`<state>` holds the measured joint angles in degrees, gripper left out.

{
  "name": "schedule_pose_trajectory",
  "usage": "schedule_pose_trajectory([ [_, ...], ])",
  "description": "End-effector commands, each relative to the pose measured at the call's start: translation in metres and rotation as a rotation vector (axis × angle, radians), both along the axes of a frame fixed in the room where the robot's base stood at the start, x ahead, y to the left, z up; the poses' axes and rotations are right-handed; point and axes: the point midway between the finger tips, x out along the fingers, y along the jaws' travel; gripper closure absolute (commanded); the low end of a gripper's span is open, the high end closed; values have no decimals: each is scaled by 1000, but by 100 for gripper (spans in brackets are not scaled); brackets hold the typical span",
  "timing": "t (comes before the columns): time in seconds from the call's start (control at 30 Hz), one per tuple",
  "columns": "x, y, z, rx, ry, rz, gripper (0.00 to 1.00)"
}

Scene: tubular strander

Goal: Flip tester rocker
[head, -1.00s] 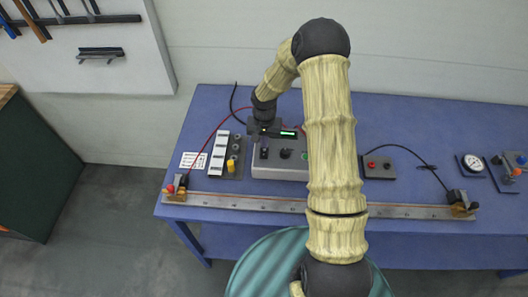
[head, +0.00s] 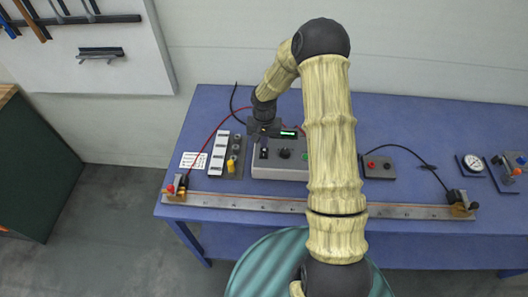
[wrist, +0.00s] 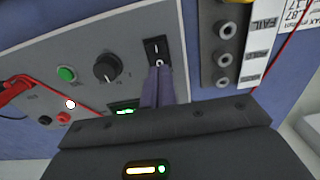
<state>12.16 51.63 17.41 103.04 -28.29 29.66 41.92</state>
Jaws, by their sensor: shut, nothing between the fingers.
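The grey tester box (head: 285,173) sits on the blue bench, with my arm in front of its right part. Its black rocker (wrist: 155,47) with white marks is in the upper middle of the wrist view, next to a black knob (wrist: 107,68). In the head view the rocker (head: 264,153) is small, near the box's left end. My gripper (wrist: 158,72) is shut and empty. Its fingertips overlap the rocker's near end in the wrist view; I cannot tell whether they press on it. In the head view my gripper (head: 257,141) is just above the box's left end.
A green button (wrist: 66,74) and a lit lamp (wrist: 70,104) are on the panel. A socket strip (wrist: 225,45) with a white label stands beside the box. Red and black leads cross nearby. A long metal rail (head: 240,201) runs along the bench front.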

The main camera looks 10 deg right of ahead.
Motion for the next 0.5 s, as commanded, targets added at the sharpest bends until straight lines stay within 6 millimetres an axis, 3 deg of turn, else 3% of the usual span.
schedule_pose_trajectory([
  [0.5, 0, 0, -7, 0, 0, 0, 100],
])
